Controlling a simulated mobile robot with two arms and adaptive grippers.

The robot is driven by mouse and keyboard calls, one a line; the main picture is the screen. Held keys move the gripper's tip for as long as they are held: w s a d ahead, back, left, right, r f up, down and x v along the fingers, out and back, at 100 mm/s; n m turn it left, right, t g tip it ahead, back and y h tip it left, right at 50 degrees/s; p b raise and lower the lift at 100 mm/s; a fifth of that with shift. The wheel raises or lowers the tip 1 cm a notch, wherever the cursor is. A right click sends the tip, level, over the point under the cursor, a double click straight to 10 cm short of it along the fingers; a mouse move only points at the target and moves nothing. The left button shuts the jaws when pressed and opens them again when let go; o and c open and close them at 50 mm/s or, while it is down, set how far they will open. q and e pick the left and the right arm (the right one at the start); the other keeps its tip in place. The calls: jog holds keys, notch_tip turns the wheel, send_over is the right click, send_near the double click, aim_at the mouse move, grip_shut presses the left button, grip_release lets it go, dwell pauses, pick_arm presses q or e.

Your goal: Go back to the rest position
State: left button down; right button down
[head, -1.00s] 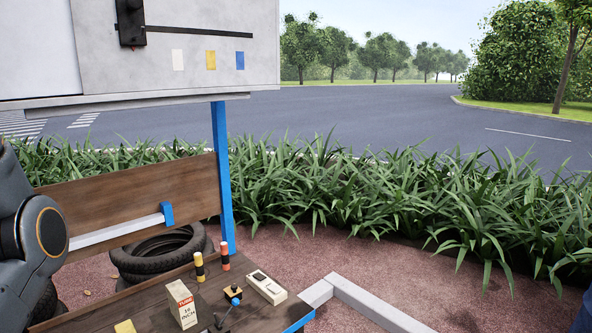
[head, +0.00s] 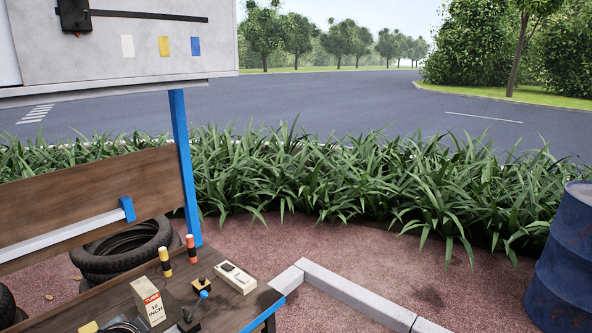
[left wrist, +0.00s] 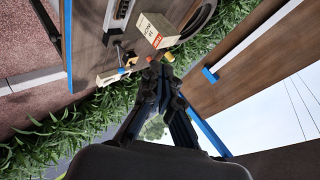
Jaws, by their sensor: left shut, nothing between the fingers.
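My left gripper (left wrist: 160,75) shows only in the left wrist view, with its two dark fingers meeting at the tips and nothing between them. The bench things appear behind and above it in that tilted picture; I cannot tell the exact gap. They include the white and red tube box (left wrist: 157,31). Neither arm shows in the head view. My right gripper is in no view.
The wooden cart bench (head: 228,308) holds the tube box (head: 149,301), a white device (head: 237,278) and two striped cylinders. A blue post (head: 183,165) rises behind. Tyres (head: 120,250) lie beyond. A blue barrel (head: 565,260) stands right; paving between is mostly clear.

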pick_arm(q)
jog(key=s+d+f+n+g+h, duration=0.3)
jog(key=s+d+f, duration=0.3)
jog(key=s+f, duration=0.55)
jog(key=s+d+f+n+g+h, duration=0.25)
jog(key=s+d+f, duration=0.45)
jog(key=s, duration=0.7)
notch_tip(320, 180, down, 27)
jog(key=s+g, duration=0.2)
jog(key=s+a+f, duration=0.4)
jog(key=s+f, duration=1.1)
jog(key=s, duration=0.1)
jog(key=shift+s+f+m+g, duration=0.3)
jog(key=shift+s+m+g, duration=0.05)
jog(key=shift+g, duration=0.1)
